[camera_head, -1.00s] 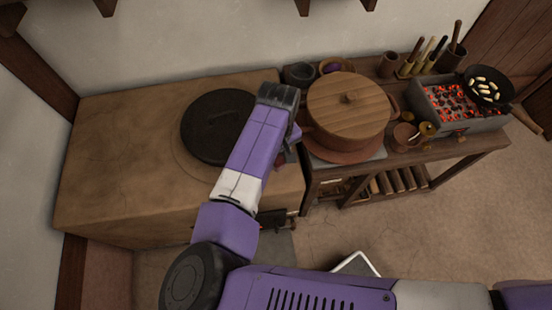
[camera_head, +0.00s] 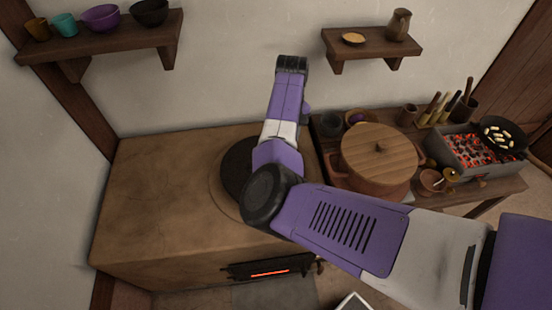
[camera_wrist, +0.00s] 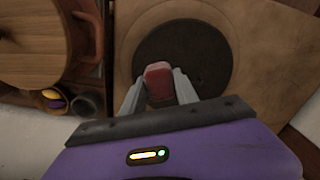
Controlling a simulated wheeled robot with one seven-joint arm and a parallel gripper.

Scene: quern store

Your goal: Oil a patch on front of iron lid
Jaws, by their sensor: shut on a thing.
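The iron lid (camera_head: 237,172) is a dark round disc on top of the clay stove (camera_head: 150,185). My arm hides its right part in the head view. In the wrist view the lid (camera_wrist: 205,50) shows beyond my fingers. My gripper (camera_wrist: 158,92) is shut on a reddish-brown block or pad (camera_wrist: 157,74), which overlaps the lid's near edge in that view. I cannot tell whether the pad touches the lid. In the head view my gripper's wrist end (camera_head: 291,64) stands high near the wall, and its fingers are hidden. No oiled patch can be made out.
A side table right of the stove holds a wooden-lidded pot (camera_head: 380,155), small bowls, and a glowing brazier (camera_head: 470,152) with a pan (camera_head: 503,133). Two wall shelves (camera_head: 110,45) (camera_head: 372,45) hang above. The stove's fire slot (camera_head: 268,272) glows. The stove's left top is clear.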

